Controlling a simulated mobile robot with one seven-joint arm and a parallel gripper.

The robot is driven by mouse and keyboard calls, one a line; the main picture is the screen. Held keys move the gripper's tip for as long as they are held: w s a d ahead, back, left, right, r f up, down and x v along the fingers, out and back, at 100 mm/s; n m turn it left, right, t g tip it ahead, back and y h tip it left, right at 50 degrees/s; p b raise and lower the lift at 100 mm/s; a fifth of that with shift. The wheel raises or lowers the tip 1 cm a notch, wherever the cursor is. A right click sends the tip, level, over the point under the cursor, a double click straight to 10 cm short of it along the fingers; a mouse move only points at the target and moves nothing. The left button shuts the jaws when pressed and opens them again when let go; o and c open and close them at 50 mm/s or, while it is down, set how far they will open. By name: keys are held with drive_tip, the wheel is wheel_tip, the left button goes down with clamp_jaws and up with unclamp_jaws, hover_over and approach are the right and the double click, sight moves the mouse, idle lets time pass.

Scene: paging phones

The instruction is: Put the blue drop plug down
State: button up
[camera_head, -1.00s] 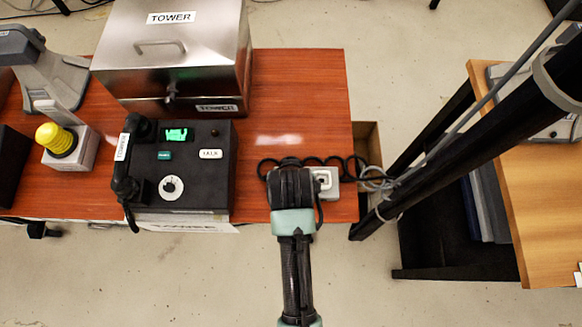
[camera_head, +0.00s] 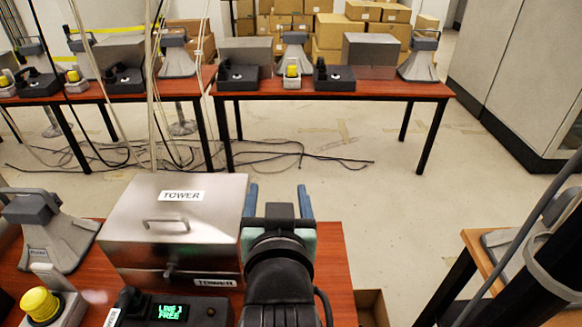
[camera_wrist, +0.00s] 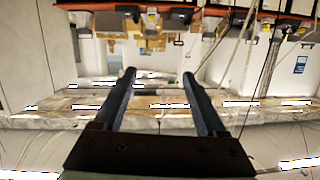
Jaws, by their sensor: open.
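My gripper (camera_head: 278,190) is raised above the near red-brown table (camera_head: 334,262), beside the right side of the steel TOWER box (camera_head: 125,222). Its two blue-grey fingers point away toward the far tables. In the wrist view, the fingers (camera_wrist: 159,73) stand wide apart with nothing between them. I cannot make out the blue drop plug in either current view. The part of the near table in front of and beneath my arm is hidden or out of the picture.
A black phone unit (camera_head: 190,312) with a green display reading LINE 1 FREE, a yellow button (camera_head: 40,305) and a grey horn-shaped device (camera_head: 55,235) stand on the left. A dark post (camera_head: 555,255) and a wooden table (camera_head: 480,245) are on the right. Open floor lies beyond.

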wheel_tip(320, 180, up, 18)
drive_tip(key=s+d+r+t, duration=0.1)
drive_tip(key=s+t, duration=0.1)
drive_tip(key=t, duration=0.4)
drive_tip(key=s+r+t, duration=0.3)
drive_tip(key=s+r, duration=0.2)
drive_tip(key=r, duration=0.3)
drive_tip(key=s+r+t, duration=0.3)
drive_tip(key=s+r, duration=0.1)
drive_tip(key=r, duration=0.3)
drive_tip(key=shift+s+d+r+h, duration=0.35)
drive_tip(key=shift+d+r+h, duration=0.05)
drive_tip(key=shift+d, duration=0.05)
drive_tip(key=shift+f, duration=0.1)
